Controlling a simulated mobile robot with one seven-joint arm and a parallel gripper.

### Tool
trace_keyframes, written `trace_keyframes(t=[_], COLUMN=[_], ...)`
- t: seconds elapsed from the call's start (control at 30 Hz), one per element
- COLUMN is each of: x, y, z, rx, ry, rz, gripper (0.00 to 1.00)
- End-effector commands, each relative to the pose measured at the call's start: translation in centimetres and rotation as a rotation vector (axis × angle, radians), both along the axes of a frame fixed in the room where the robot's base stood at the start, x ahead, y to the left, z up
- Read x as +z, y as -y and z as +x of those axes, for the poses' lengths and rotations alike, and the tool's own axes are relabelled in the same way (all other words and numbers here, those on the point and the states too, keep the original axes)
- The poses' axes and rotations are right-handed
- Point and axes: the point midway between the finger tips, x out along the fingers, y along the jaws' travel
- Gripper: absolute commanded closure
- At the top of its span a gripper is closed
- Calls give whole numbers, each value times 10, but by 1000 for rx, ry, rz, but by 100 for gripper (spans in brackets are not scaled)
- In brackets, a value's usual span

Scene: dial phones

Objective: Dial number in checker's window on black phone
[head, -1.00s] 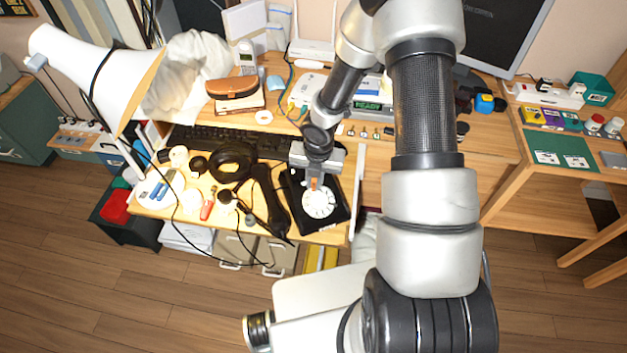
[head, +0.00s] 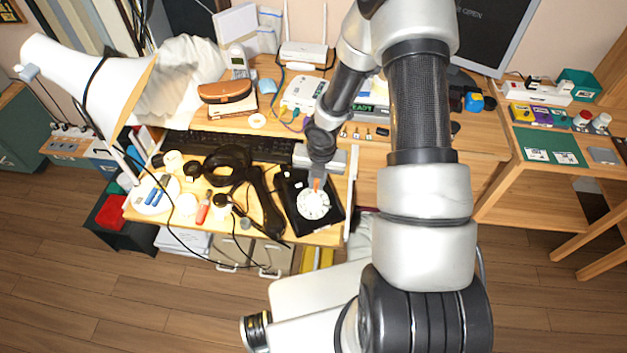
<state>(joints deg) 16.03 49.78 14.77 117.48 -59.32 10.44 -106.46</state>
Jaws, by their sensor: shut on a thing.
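The black phone (head: 333,220) lies on the pulled-out desk surface, with a round white dial (head: 313,205) facing up. A black handset (head: 266,206) lies to its left, off the phone body. My gripper (head: 317,184) points down at the upper edge of the dial, shut on a small orange piece. I cannot tell whether that piece touches the dial or sits in a finger hole. The checker (head: 371,111) stands behind, partly hidden by my arm. Its green window shows letters that look like "READY"; no number is legible there.
Black headphones (head: 228,166), a keyboard (head: 215,143) and a red-handled tool (head: 203,208) lie left of the phone. A white lamp (head: 85,85) leans in from the left. A white router (head: 304,54) stands at the back. A side table (head: 492,190) is at right.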

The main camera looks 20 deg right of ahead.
Motion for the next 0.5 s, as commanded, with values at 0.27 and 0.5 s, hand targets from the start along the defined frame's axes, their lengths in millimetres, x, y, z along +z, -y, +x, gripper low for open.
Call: trace_keyframes(t=[0.27,0.5], x=[0,-3], y=[1,8], z=[0,-5], rx=[0,-2], ry=[0,-3], rz=[-1,-1], gripper=[100,100])
